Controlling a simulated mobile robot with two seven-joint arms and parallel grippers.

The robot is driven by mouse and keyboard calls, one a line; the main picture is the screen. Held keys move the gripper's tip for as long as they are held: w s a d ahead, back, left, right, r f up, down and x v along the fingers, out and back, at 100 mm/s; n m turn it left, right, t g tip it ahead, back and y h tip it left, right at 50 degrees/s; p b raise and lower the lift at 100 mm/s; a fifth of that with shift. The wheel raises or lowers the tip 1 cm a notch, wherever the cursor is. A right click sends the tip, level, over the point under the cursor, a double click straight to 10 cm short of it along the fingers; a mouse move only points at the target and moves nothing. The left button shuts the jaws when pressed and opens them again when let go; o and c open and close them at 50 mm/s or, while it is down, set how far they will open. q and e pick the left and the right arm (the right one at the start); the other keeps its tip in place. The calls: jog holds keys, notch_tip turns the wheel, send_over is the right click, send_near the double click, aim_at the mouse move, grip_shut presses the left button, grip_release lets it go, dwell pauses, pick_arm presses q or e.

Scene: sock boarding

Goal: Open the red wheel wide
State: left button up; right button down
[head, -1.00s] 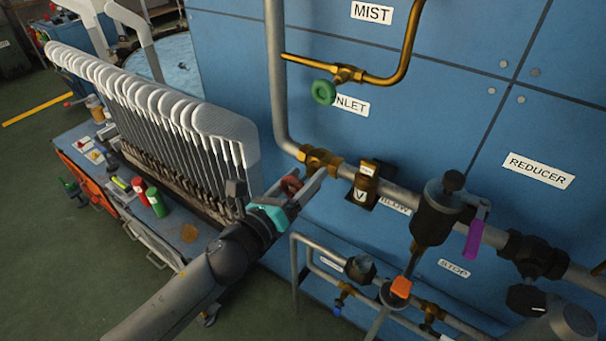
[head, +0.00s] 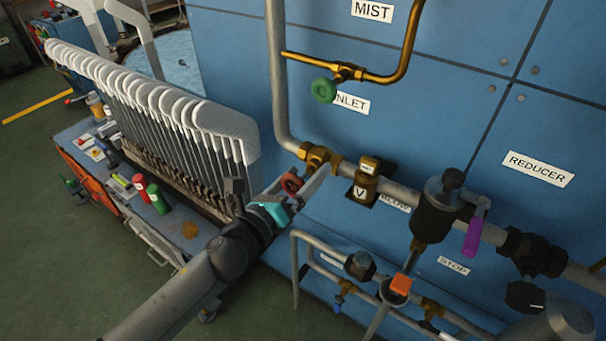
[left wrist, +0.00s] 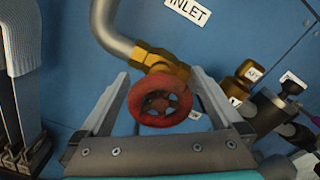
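The red wheel (head: 291,183) sits on a brass valve (head: 319,158) on the grey pipe in the head view. In the left wrist view the red wheel (left wrist: 160,101) faces the camera, with the brass valve body (left wrist: 160,66) behind it. My left gripper (head: 296,187) is at the wheel and hides part of it. In the left wrist view my left gripper (left wrist: 160,90) has its fingers spread, one on each side of the wheel. The right finger's inner side is close to the rim; I cannot tell if either touches.
A green wheel (head: 324,91) is above on a thinner brass line. A brass fitting marked V (head: 364,187), a dark reducer body (head: 436,212) and a purple lever (head: 472,238) lie to the right. A rack of white socks on boards (head: 190,120) stands close on the left.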

aim_at(295, 186)
pick_arm(q)
jog(key=shift+s+a+f, duration=0.1)
jog(key=shift+s+a, duration=0.25)
jog(key=shift+s, duration=0.05)
jog(key=b+v, duration=0.1)
jog(key=v, duration=1.3)
jog(key=shift+s, duration=0.1)
jog(key=w+d+m+p, duration=0.1)
jog(key=w+d+p, duration=0.1)
jog(key=w+p, duration=0.1)
jog(key=w+d+m+p, duration=0.2)
jog(key=w+d+p, duration=0.1)
jog(key=w, duration=0.1)
jog(key=w+d+m+p, duration=0.2)
jog(key=w, duration=0.1)
jog(key=shift+w+d+p, duration=0.25)
jog(key=shift+d+p, duration=0.1)
jog(key=shift+p, duration=0.05)
dwell(0.5)
jog(key=shift+c, duration=0.2)
